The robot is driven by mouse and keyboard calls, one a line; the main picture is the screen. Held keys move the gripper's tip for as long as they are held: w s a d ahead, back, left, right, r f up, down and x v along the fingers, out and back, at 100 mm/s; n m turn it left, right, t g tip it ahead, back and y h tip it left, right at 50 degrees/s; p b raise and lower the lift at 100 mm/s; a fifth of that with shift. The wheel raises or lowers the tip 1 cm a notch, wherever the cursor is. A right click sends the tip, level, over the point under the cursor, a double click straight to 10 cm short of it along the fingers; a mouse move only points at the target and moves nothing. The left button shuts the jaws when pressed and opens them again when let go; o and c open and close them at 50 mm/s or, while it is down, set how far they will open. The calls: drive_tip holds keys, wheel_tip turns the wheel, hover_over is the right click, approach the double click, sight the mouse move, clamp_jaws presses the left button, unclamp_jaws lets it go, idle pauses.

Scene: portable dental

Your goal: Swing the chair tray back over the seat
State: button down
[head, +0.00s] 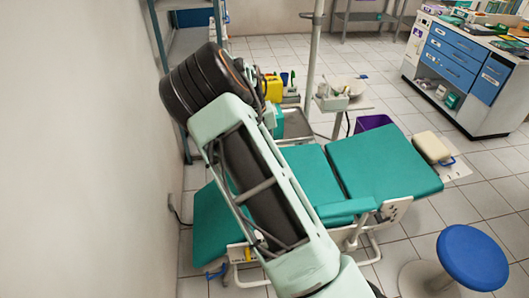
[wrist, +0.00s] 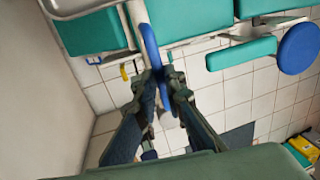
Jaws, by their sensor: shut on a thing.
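The chair tray shows in the wrist view as a pale, rimmed tray (wrist: 72,8) at the top left, partly cut off, above the green chair (wrist: 95,37). A pale bar runs down beside it, with a long blue handle (wrist: 150,45). My gripper (wrist: 163,78) is shut on the lower part of this blue handle. In the head view the green chair (head: 385,165) stretches across the middle, behind my arm. A grey tray surface (head: 297,127) shows just right of my arm; I cannot tell whether it is the same tray. My fingertips are hidden in that view.
A bare wall (head: 80,150) stands close on the left. A blue stool (head: 472,258) stands at the front right, and a blue-drawered cabinet (head: 455,65) at the back right. A pole (head: 314,55) rises behind the chair.

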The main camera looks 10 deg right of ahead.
drive_tip(key=shift+d, duration=0.25)
idle(0.4)
drive_tip(key=c, duration=2)
unclamp_jaws()
drive_tip(key=shift+a+r, duration=0.4)
drive_tip(key=shift+r, duration=1.55)
drive_tip(key=shift+a+r, duration=0.4)
drive_tip(key=shift+r, duration=1.6)
drive_tip(key=shift+a+r, duration=0.4)
drive_tip(key=shift+r, duration=1.55)
